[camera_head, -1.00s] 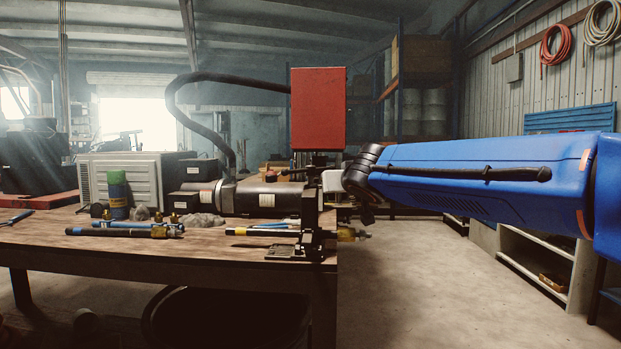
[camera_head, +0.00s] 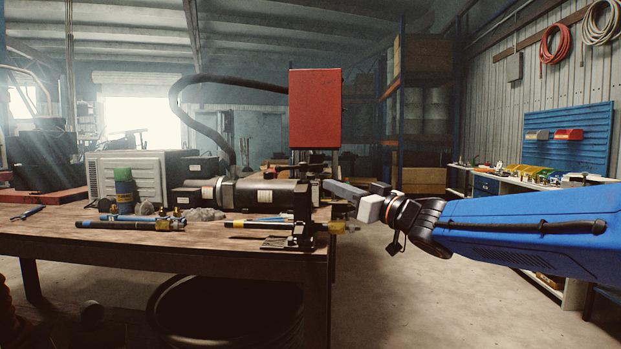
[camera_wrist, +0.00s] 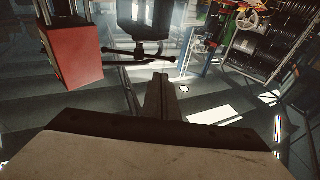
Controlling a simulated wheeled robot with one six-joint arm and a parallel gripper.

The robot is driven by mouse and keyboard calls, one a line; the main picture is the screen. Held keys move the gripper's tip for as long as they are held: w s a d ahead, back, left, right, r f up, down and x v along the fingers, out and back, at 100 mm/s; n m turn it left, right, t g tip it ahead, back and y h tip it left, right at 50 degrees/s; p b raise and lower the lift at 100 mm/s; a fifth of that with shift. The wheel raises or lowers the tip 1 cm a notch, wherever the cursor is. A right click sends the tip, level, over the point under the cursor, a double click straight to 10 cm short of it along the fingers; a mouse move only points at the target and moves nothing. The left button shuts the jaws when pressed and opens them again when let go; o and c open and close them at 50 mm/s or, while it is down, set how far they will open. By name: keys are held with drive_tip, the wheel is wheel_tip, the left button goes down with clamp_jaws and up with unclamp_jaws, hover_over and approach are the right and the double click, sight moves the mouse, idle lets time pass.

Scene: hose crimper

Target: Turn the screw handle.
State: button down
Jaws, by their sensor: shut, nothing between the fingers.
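The screw handle, a dark cross-bar with knobbed ends (camera_wrist: 140,53), shows in the wrist view below a dark cylindrical body (camera_wrist: 143,20). The hose crimper has a black cylinder (camera_head: 265,194) and a red box (camera_head: 315,108) at the right end of the bench. My gripper (camera_head: 328,184) is beside the crimper's right end, its fingers pointing left towards it. In the wrist view the fingers (camera_wrist: 160,78) are shut and empty. Their tips appear just short of the bar's right end; whether they touch it is unclear.
A brass-coloured fitting (camera_head: 340,227) sticks out past the bench's right edge, below my gripper. The floor right of the bench is open.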

sight(289, 169)
drive_tip(key=x, duration=1.4)
drive_tip(key=shift+d, duration=0.1)
drive_tip(key=shift+a+t+h, duration=0.25)
drive_tip(key=shift+t+h, duration=0.05)
drive_tip(key=shift+h, duration=0.1)
